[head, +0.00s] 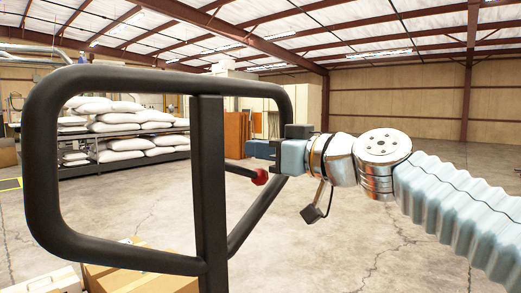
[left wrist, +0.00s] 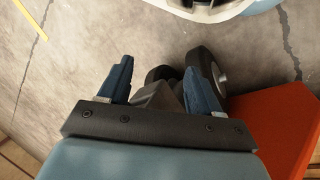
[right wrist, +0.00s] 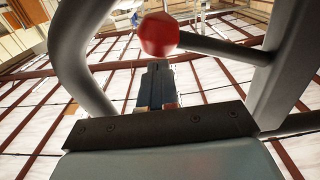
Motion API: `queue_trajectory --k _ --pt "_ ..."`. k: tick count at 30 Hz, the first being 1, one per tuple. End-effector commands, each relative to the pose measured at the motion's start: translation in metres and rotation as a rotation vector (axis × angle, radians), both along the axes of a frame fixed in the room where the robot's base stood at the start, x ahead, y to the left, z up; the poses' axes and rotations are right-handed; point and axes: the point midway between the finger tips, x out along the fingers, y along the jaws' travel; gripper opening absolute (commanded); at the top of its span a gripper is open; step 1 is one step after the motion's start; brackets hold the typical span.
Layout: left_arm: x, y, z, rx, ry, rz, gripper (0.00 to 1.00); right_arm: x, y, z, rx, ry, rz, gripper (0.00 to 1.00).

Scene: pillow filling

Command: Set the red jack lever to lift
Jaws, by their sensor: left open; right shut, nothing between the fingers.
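The red ball knob (head: 261,176) sits on the end of a short dark lever (head: 238,170) that comes off the upright post inside the black jack handle (head: 210,170). In the right wrist view the knob (right wrist: 158,34) shows just beyond my fingertips. My right gripper (head: 262,149) is shut and empty beside the handle's right bar, a little above the knob; in its wrist view (right wrist: 156,68) a gap or touch with the knob cannot be told. My left gripper (left wrist: 162,75) is open, low over the floor, and outside the head view.
An orange-red jack body (left wrist: 275,130) and dark wheels (left wrist: 203,72) lie near my left gripper. Cardboard boxes (head: 140,275) stand low in front. Shelves with white pillows (head: 125,148) stand at the back left. The concrete floor at the right (head: 400,250) is clear.

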Motion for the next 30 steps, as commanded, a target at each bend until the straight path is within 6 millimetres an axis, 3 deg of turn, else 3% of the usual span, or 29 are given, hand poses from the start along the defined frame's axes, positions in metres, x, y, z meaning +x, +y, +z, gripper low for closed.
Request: queue_trajectory --k 15,20,30 --pt "0.0 0.0 0.026 0.0 0.0 0.0 0.64 0.0 0.0 0.034 0.0 0.0 -0.001 0.0" --pt "0.0 0.0 0.026 0.0 0.0 0.0 0.64 -0.001 -0.002 0.035 0.001 -0.001 0.0 0.0" --pt "0.0 0.0 0.012 0.0 0.0 0.0 0.64 -0.027 -0.037 0.033 0.002 -0.001 -0.001 0.0"
